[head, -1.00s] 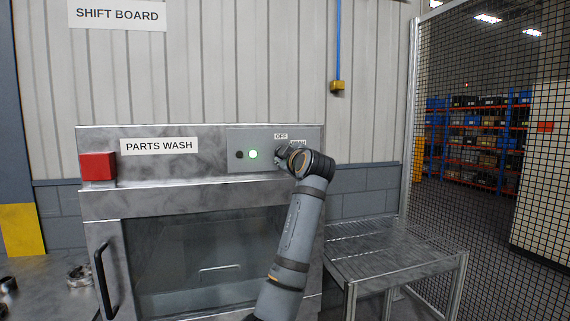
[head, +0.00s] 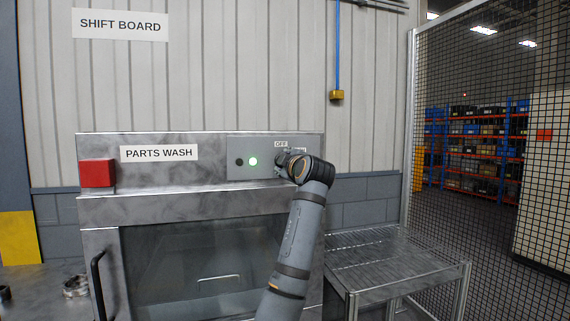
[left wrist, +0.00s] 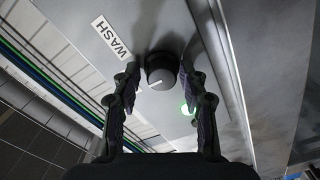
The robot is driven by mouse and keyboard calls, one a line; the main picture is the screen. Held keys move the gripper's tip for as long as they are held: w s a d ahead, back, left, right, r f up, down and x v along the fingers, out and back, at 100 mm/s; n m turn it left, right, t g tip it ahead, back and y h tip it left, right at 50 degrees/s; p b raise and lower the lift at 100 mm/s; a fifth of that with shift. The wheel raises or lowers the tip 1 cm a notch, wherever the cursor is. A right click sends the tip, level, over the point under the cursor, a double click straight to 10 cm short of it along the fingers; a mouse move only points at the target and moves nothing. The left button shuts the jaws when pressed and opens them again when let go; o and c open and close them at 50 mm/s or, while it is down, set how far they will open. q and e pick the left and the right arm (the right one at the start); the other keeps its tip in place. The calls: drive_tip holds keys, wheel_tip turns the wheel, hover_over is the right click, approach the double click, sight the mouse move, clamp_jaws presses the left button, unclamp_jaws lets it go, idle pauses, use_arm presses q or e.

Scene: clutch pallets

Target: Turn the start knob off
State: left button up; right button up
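The start knob (left wrist: 161,70) is dark and round with a white pointer line on its lower left side in the left wrist view. My left gripper (left wrist: 160,75) is open, with one finger on each side of the knob and a small gap showing at each side. The WASH label (left wrist: 110,38) is upper left of the knob. In the head view my left gripper (head: 283,160) hides the knob. The OFF label (head: 281,144) shows just above it. A green lamp (head: 252,161) is lit on the panel. My right gripper is in neither view.
The parts wash cabinet (head: 210,205) carries the panel, with a red box (head: 97,173) at its left end. A slatted metal table (head: 385,250) stands at right, before a mesh fence (head: 470,130).

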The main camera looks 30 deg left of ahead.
use_arm(q)
drive_tip(key=shift+o, duration=0.4)
drive_tip(key=shift+f, duration=0.1)
drive_tip(key=v, duration=1.2)
